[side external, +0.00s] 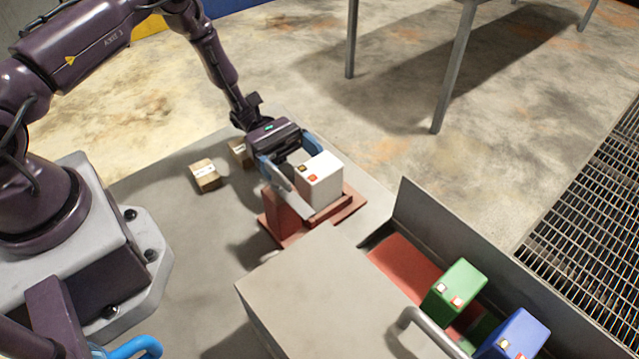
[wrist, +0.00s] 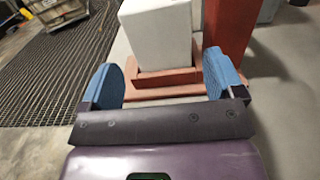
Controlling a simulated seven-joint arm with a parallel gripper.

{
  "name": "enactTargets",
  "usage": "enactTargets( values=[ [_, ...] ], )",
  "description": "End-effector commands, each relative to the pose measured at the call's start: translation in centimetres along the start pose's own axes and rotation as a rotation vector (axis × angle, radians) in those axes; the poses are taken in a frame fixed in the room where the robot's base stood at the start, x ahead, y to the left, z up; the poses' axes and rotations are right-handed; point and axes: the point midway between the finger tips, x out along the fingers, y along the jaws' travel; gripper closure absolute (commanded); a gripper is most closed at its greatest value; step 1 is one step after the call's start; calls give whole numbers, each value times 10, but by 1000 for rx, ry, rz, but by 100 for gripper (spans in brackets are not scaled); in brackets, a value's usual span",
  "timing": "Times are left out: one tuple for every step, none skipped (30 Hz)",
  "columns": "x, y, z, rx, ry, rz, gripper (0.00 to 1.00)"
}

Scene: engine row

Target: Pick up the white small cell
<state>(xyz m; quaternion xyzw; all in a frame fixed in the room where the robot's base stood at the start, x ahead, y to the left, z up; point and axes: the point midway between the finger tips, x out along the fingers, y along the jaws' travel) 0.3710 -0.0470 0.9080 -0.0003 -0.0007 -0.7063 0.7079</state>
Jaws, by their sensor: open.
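The white small cell (side external: 323,185) is a white block with small orange-red and dark terminals on top. It sits upright on a red stand (side external: 352,203) on the grey table. It also shows in the wrist view (wrist: 158,38), where its far end is cut off by the frame edge. My gripper (side external: 303,172) is open at the cell, with its blue fingers spread wider than the cell. In the wrist view the open gripper (wrist: 162,78) has the cell centred ahead between the fingers. I cannot tell whether either finger touches it.
A red block (side external: 285,215) rises beside the cell, close to one finger. A grey box (side external: 325,290) with a handle and a walled bay holding a green cell (side external: 455,290) and a blue cell (side external: 515,335) stand at right. Two small cartons (side external: 205,175) lie left.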

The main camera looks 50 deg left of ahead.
Motion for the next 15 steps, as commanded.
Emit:
enactTargets(
  values=[
    [5, 0, 0, -2, -3, -1, 13],
    [8, 0, 0, -2, -2, -2, 13],
    [13, -1, 0, -3, -1, -3, 13],
    [16, -1, 0, -3, -1, -3, 13],
    [19, -1, 0, -3, -1, -3, 13],
    [24, -1, 0, -2, -1, -3, 13],
    [27, -1, 1, -2, -1, -4, 13],
    [31, -1, 1, -1, 0, -5, 13],
    [36, -1, 2, -1, 0, -4, 13],
    [41, -1, 3, -1, 1, -6, 13],
    [46, -1, 4, -1, 1, -7, 13],
    [52, -1, 4, -1, 0, -6, 13],
    [57, -2, 4, -2, 0, -7, 13],
    [61, -2, 4, -2, 0, -6, 13],
    [65, -1, 4, -2, 0, -4, 13]
  ],
)
